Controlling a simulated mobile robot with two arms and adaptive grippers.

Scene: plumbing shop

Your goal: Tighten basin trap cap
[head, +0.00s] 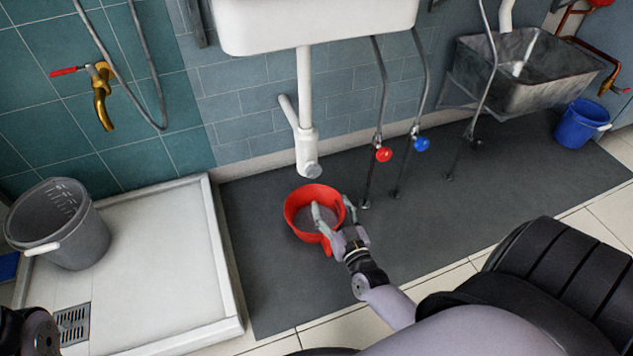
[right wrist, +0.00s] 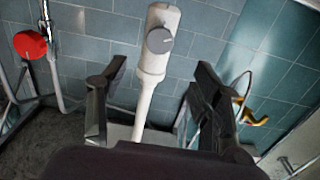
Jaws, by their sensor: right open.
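The basin trap (head: 305,125) is a white pipe hanging under the white basin (head: 315,22). Its grey round cap (head: 312,170) is at the trap's lower end, and shows in the right wrist view (right wrist: 159,41). My right gripper (head: 332,211) is open and empty, below the trap and above the red bucket (head: 291,217). In the right wrist view the fingers (right wrist: 158,75) stand apart to either side of the trap's image, with the cap beyond the fingertips and not touched. My left gripper is not seen; only a dark part of my left arm shows at the lower left.
Supply pipes with a red valve (head: 383,154) and a blue valve (head: 421,144) stand right of the trap. A grey bucket (head: 62,228) sits on the white shower tray (head: 150,270) at left. A metal sink (head: 520,75) and blue bucket (head: 577,125) are at right.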

